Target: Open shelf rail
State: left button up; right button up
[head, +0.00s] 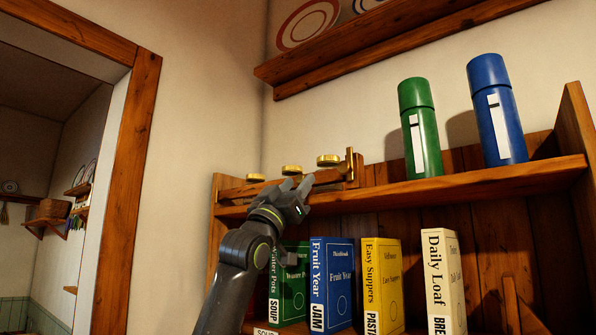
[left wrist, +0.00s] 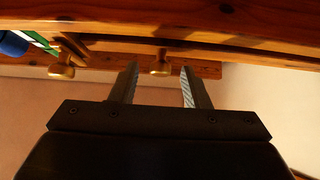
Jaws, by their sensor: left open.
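The shelf rail (head: 330,177) is a short wooden bar at the left end of the upper shelf, with three round brass knobs on it, such as the right one (head: 328,160). A brass upright piece (head: 350,164) stands at its right end. My left gripper (head: 303,187) is in front of the rail, open and empty, and hides part of it. Another knob (left wrist: 62,68) is to the left. My right gripper is not in view.
A green bottle (head: 420,128) and a blue bottle (head: 497,110) stand on the upper shelf (head: 450,189) to the right. Several books, including a blue one (head: 333,280), stand below it. A plate shelf (head: 400,38) is above. A doorway frame (head: 133,190) is at left.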

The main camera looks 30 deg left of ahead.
pick_arm(q)
jog(key=shift+w+r, duration=0.4)
jog(key=shift+r, duration=0.05)
grip_shut()
